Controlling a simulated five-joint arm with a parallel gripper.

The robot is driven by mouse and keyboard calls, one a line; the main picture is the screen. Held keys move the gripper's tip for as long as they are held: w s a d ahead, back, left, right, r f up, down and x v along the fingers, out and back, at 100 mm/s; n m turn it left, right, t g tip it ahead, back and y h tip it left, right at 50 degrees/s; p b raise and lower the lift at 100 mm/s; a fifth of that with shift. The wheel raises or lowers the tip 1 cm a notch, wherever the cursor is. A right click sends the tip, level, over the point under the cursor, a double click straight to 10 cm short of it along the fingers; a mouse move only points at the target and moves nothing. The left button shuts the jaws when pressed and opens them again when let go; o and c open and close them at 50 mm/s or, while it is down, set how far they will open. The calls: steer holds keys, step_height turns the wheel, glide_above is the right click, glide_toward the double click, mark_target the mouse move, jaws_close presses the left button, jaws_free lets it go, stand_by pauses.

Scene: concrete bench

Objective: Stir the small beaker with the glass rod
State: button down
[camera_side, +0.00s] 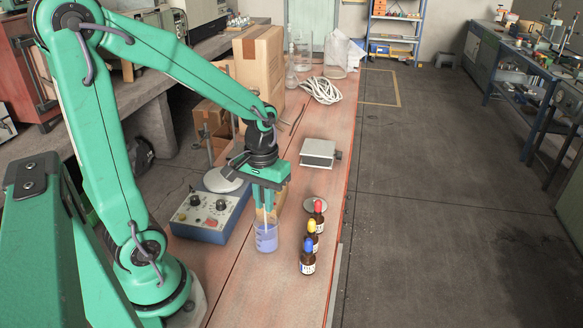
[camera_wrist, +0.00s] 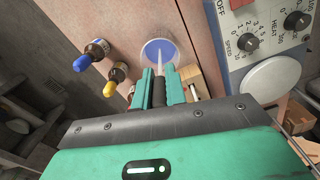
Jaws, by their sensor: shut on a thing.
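The small beaker (camera_side: 266,243) holds blue liquid and stands upright on the bench. It also shows in the wrist view (camera_wrist: 151,47), just beyond my fingertips. My gripper (camera_side: 268,205) points down above the beaker. Its fingers (camera_wrist: 161,88) are shut on the pale glass rod (camera_side: 265,219), which shows between them in the wrist view (camera_wrist: 169,68). The rod points down to the beaker's mouth. How deep its lower end reaches is hard to tell.
Dropper bottles with red (camera_side: 318,205), yellow (camera_side: 311,225) and blue (camera_side: 308,243) caps stand close right of the beaker. A hotplate stirrer (camera_side: 211,212) is on the left. A wooden block (camera_wrist: 194,80) is near my fingers.

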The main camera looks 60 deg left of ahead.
steer(key=shift+r, duration=3.8)
